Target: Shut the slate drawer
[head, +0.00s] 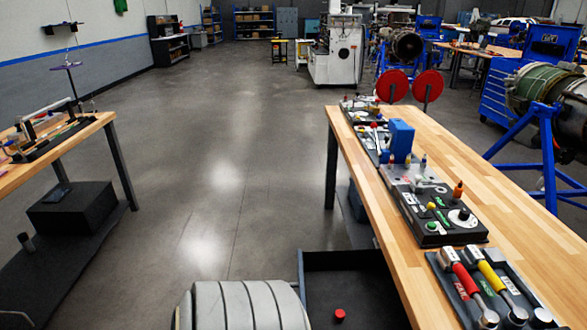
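The slate drawer (348,260) appears at the bottom middle of the head view, as a dark, open-topped box beside the left edge of the wooden bench (500,190). It stands pulled out, and its inside shows. A small red round piece (339,315) shows in its lower part. The near end of the drawer is cut off by the picture's lower edge, so its front and any handle are hidden. Neither of my grippers is in view.
On the bench lie a black tray with hammers (492,290), a black control panel (440,217) and a blue block (401,140). Another bench (85,130) stands at the left. The grey floor (225,160) between the benches is clear.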

